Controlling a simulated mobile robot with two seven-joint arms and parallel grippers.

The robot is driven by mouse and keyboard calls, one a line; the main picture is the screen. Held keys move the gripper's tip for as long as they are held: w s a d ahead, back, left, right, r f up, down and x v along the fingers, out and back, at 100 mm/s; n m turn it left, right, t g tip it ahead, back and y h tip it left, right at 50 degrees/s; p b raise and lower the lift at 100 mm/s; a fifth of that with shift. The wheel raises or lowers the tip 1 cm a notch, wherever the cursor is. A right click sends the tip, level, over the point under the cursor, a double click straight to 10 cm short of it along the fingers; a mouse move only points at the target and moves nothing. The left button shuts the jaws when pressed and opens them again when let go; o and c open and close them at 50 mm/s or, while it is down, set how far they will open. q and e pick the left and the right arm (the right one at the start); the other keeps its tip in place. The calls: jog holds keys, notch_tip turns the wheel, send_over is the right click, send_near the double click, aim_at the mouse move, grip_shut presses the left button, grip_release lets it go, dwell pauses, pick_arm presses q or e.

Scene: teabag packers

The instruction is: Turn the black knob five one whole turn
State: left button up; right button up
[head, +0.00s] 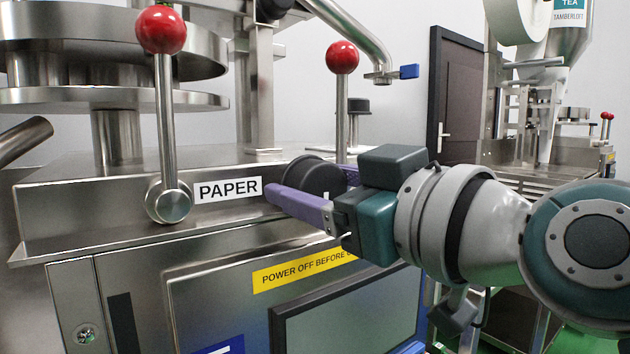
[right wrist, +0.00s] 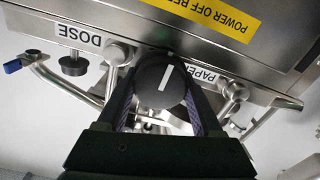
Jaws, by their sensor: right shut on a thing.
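A round black knob (head: 313,176) sits on the front of the steel machine, right of the PAPER label (head: 228,190). My right gripper (head: 312,186) is shut on it, with one purple finger on each side. In the right wrist view the knob (right wrist: 160,82) sits between the fingers, and its white pointer line runs almost upright, leaning slightly. No number is readable on the knob. The gripper and fingers hide part of its rim in the head view. My left gripper is not in view.
Red-ball levers (head: 160,30) (head: 342,57) stand on either side of the knob. A yellow warning label (head: 303,270) and a dark screen (head: 350,310) are below. A bent steel pipe with a blue handle (head: 409,71) hangs above right. Another machine (head: 545,140) stands behind right.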

jog(key=m+p, duration=0.2)
jog(key=m, duration=0.1)
jog(key=shift+r+m+p, duration=0.15)
jog(key=shift+m+p, duration=0.15)
jog(key=shift+m, duration=0.1)
jog(key=shift+d+m+p, duration=0.1)
jog(key=shift+m+p, duration=0.45)
jog(key=shift+m, duration=0.95)
jog(key=o, duration=1.1)
jog(key=shift+d, duration=0.1)
jog(key=v, duration=0.9)
jog(key=shift+s+d, duration=0.2)
jog(key=shift+s, duration=0.15)
